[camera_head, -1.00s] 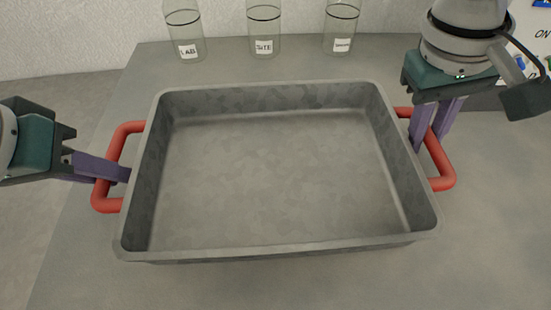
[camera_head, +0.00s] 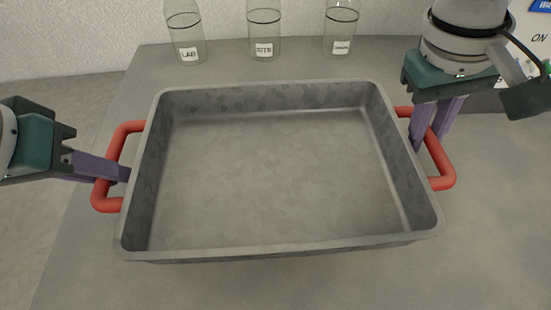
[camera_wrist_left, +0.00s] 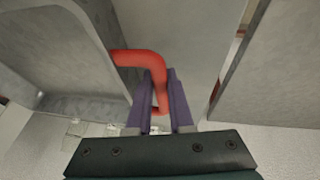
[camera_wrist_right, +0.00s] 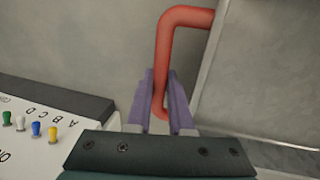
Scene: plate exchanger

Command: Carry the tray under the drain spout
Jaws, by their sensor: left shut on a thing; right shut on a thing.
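The tray (camera_head: 275,180) is a wide grey metal pan with a red handle on each side, and it is empty. My left gripper (camera_head: 122,172) is shut on the left red handle (camera_head: 106,200). The left wrist view also shows that handle (camera_wrist_left: 138,58) between the purple fingers. My right gripper (camera_head: 416,140) is shut on the right red handle (camera_head: 442,181). The right wrist view shows its fingers (camera_wrist_right: 160,105) around that handle (camera_wrist_right: 182,20). The tray looks about level. The drain spout is not visible in these views.
Three labelled glass bottles stand at the back of the grey table: left (camera_head: 186,32), middle (camera_head: 264,30) and right (camera_head: 341,28). A white panel (camera_wrist_right: 30,140) with coloured switches lettered A to D is at the right. Bare tabletop (camera_head: 490,220) lies right of the tray.

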